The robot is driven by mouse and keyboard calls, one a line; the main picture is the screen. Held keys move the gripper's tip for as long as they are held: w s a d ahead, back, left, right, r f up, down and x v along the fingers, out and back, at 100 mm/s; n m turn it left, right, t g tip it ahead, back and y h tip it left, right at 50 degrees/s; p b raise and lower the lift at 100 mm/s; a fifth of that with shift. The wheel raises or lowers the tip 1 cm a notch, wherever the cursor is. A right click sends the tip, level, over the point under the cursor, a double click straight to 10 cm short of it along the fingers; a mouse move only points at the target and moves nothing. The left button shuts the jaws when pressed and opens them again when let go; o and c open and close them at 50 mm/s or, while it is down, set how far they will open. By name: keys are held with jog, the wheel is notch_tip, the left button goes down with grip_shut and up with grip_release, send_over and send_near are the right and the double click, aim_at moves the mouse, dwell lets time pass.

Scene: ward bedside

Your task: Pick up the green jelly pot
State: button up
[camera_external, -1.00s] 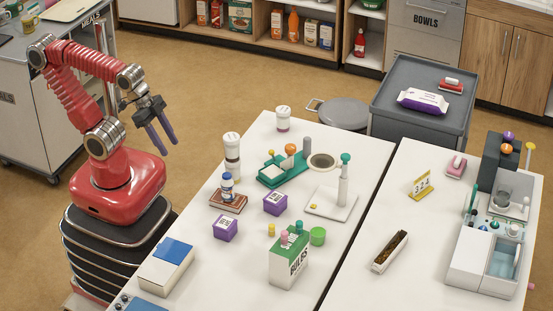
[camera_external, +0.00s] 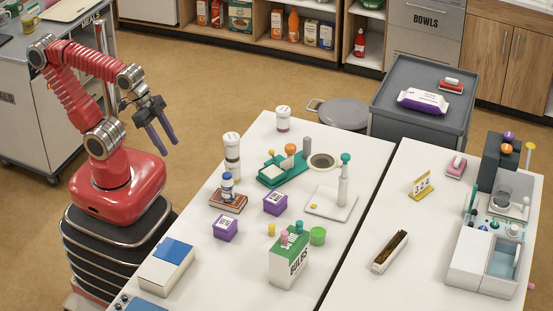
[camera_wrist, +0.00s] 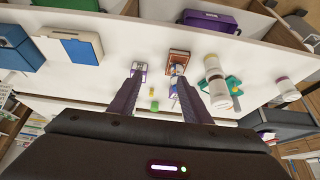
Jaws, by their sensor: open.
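The green jelly pot (camera_external: 317,236), a small green cylinder, stands on the white table just right of the white and green bulbs box (camera_external: 289,262). My gripper (camera_external: 164,148) is open and empty, held in the air left of the table and well away from the pot. In the wrist view its two dark fingers (camera_wrist: 159,75) are spread apart above the tabletop. A small green thing (camera_wrist: 154,106) shows between the fingers there; I cannot tell surely whether it is the pot.
Two purple boxes (camera_external: 275,203) (camera_external: 225,228), a small yellow cylinder (camera_external: 271,230) and a bottle on a brown book (camera_external: 228,202) stand left of the pot. Stacked white-lidded jars (camera_external: 232,155) stand behind. A white stand with a teal-topped post (camera_external: 343,182) is behind the pot. Table (camera_external: 318,276) right of the box is clear.

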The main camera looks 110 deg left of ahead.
jog(key=shift+o, duration=0.7)
jog(key=o, duration=0.4)
jog(key=shift+c, duration=0.2)
jog(key=shift+w+a, duration=0.1)
